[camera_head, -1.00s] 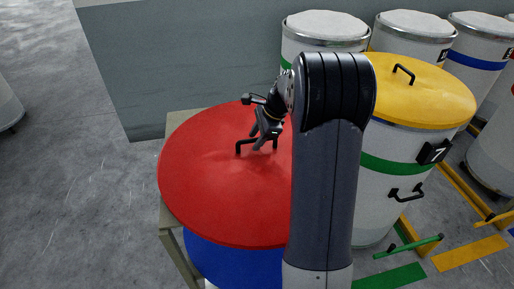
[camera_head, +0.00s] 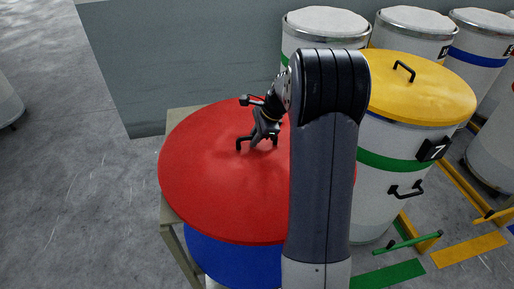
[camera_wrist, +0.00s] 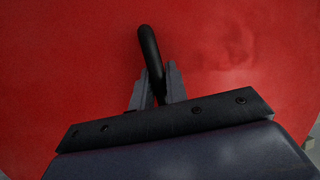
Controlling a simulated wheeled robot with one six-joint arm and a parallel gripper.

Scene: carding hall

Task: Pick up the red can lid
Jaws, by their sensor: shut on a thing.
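The red can lid (camera_head: 215,190) is a wide round disc with a black bar handle (camera_head: 243,142). In the head view it lies above a blue surface, on a pale stand. My gripper (camera_head: 261,138) is over the lid, shut on the handle. In the wrist view the handle (camera_wrist: 150,52) runs between the two fingers (camera_wrist: 156,84), with the red lid (camera_wrist: 80,60) filling the background. My arm hides the right part of the lid in the head view.
A white can with a yellow lid (camera_head: 425,88) and a green band stands close on the right. Several white cans (camera_head: 326,22) stand behind it. A pale stand (camera_head: 170,222) is under the red lid. Grey floor (camera_head: 70,200) is clear at left.

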